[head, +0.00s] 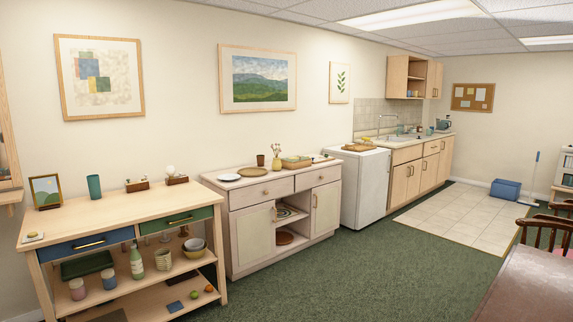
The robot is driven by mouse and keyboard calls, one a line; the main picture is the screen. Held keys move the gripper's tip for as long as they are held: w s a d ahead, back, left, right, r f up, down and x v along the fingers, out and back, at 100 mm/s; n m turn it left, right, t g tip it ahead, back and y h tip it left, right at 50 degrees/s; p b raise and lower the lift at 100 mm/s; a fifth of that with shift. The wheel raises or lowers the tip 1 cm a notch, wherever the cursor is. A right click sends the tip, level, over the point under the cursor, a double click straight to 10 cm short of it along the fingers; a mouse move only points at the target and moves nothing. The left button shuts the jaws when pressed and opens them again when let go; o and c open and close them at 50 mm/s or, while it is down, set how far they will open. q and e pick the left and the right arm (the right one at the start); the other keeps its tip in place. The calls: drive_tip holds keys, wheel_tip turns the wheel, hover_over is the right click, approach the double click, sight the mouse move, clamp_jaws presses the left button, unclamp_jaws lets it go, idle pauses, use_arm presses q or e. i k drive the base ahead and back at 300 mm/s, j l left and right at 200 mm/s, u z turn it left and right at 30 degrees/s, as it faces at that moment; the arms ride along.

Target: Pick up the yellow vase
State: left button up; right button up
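A small yellowish vase (276,164) with a few stems in it stands upright on top of the white sideboard (262,226) along the wall. It is small at this distance, and its exact colour is hard to tell. It stands between a dark brown cup (260,160) and a light wooden box or basket (296,163). Neither of my grippers is in view.
A wooden console (118,218) with drawers and loaded shelves stands at the near left. Green carpet (345,275) ahead is clear; a brown table (525,285) stands at right.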

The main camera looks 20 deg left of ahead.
sight(277, 165)
drive_tip(key=i+j+u, duration=0.2)
drive_tip(key=i+u, duration=0.2)
drive_tip(key=i, duration=0.15)
drive_tip(key=i+j+u, duration=0.1)
drive_tip(key=i, duration=0.5)
drive_tip(key=i+j+u, duration=0.1)
drive_tip(key=i+j, duration=0.15)
drive_tip(key=i, duration=0.3)
drive_tip(key=i+u, duration=0.1)
drive_tip(key=i, duration=0.5)
drive_tip(key=i+l+z, duration=0.15)
drive_tip(key=i, duration=1.9)
